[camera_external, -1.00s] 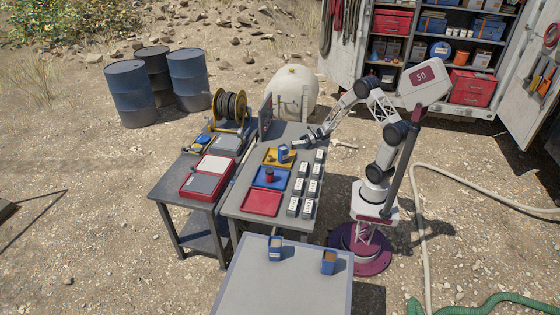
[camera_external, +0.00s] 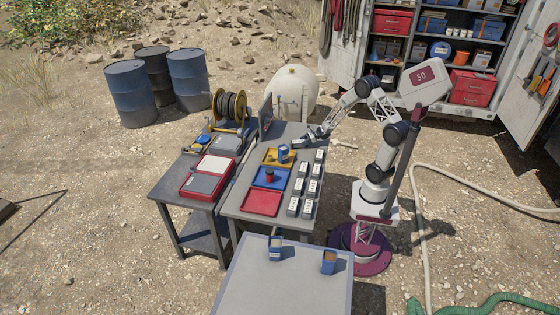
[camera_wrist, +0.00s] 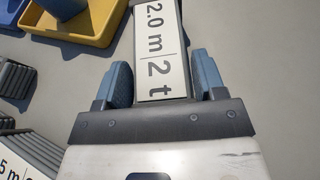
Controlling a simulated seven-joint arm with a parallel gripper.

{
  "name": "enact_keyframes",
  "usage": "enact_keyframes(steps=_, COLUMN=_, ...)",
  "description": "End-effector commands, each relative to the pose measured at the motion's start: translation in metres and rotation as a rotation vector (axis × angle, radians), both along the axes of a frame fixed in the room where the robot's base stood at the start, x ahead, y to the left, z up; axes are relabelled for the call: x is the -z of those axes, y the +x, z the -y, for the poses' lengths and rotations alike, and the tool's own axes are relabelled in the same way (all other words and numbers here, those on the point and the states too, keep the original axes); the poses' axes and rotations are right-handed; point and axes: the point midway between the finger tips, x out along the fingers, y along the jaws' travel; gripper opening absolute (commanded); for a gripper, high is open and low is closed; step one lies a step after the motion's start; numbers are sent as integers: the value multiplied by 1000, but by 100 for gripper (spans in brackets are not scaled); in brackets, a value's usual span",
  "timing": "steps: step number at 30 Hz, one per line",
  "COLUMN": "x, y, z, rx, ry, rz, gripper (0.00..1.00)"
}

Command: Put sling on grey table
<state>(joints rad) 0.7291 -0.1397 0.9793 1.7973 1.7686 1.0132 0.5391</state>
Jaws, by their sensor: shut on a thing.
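My gripper (camera_wrist: 162,76) is shut on a dark grey sling (camera_wrist: 157,35) with a white label reading "2.0 m | 2 t". The sling lies between the blue finger pads in the wrist view. In the external view my gripper (camera_external: 304,143) is over the far right part of the grey table (camera_external: 238,208), which holds the trays. The sling is too small there to tell its height above the surface. Several similar slings (camera_external: 308,187) with white labels stand in two rows on the table's right side, nearer the camera.
Yellow (camera_external: 269,160), blue (camera_external: 265,183) and red (camera_external: 261,203) trays line the table's left side. A lighter table (camera_external: 255,292) in front carries two small blue containers. A darker bench (camera_external: 170,190) on the left holds a red case and reel. Bare tabletop surrounds my gripper's right side.

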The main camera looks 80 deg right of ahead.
Motion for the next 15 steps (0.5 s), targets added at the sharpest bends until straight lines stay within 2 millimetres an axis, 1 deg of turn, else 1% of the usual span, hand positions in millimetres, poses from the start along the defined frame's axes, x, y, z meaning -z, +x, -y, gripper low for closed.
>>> enact_keyframes(steps=5, x=-21, y=0, z=0, rx=0, ry=-3, rz=2, gripper=24)
enact_keyframes(steps=15, x=-71, y=0, z=0, rx=0, ry=-2, rz=2, gripper=24)
